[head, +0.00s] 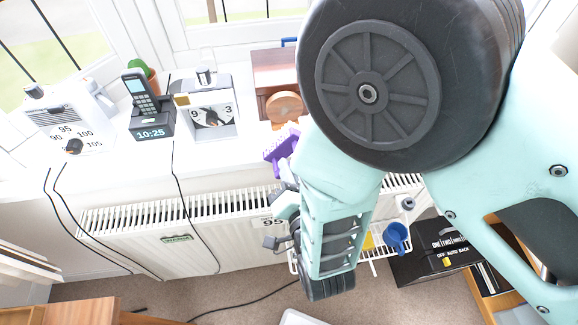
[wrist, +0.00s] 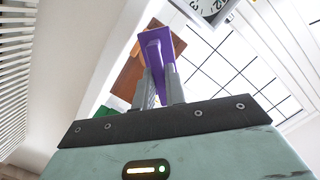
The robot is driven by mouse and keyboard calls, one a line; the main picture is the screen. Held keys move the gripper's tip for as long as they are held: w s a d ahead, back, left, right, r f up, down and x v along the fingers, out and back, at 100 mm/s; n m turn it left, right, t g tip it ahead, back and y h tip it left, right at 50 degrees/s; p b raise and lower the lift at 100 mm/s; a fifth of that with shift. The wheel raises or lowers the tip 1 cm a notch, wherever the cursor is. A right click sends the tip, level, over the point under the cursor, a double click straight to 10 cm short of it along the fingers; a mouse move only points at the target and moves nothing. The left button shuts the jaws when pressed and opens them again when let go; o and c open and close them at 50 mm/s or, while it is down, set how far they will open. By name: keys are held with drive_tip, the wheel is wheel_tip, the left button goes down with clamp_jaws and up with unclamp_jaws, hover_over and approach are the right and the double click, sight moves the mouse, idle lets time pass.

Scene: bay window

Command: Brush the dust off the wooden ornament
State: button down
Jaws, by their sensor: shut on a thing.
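The wooden ornament appears to be the round, light-brown wooden piece (head: 285,106) on the white sill in the head view, in front of a brown box. My gripper (wrist: 162,82) is shut on a purple tool (wrist: 157,44) with a flat, broad head, probably the brush. In the head view the purple tool (head: 282,147) is at the sill's front edge, just below the wooden piece. I cannot tell whether they touch. My arm hides much of the gripper in the head view. A brown wooden surface (wrist: 128,76) shows behind the tool in the wrist view.
A brown box (head: 272,70), a clock (head: 209,113), a phone on its dock (head: 150,128), a white dial device (head: 70,125) and a potted cactus (head: 146,72) stand on the sill (head: 120,165). Below are a radiator (head: 160,235), hanging cables and a rack with a blue mug (head: 397,238).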

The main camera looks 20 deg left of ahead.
sight(286, 150)
drive_tip(key=shift+w, duration=0.1)
drive_tip(key=shift+r+b+x, duration=0.15)
drive_tip(key=shift+b+x, duration=0.35)
drive_tip(key=shift+x, duration=0.9)
drive_tip(key=shift+r+b+x, duration=0.15)
drive_tip(key=shift+b+x, duration=0.3)
drive_tip(key=shift+x, duration=1)
drive_tip(key=shift+w+a, duration=0.15)
drive_tip(key=shift+w, duration=0.4)
drive_tip(key=w+d+b, duration=0.2)
drive_tip(key=d, duration=0.1)
drive_tip(key=shift+d+f, duration=0.1)
drive_tip(key=shift+d, duration=0.15)
drive_tip(key=shift+s+a+b, duration=0.2)
drive_tip(key=shift+s+a, duration=0.1)
drive_tip(key=shift+a, duration=0.3)
drive_tip(key=shift+s+a+b, duration=0.25)
drive_tip(key=shift+s+a, duration=0.05)
drive_tip(key=shift+a, duration=0.3)
drive_tip(key=shift+s+a+b, duration=0.2)
drive_tip(key=shift+s+a, duration=0.1)
drive_tip(key=shift+a, duration=0.35)
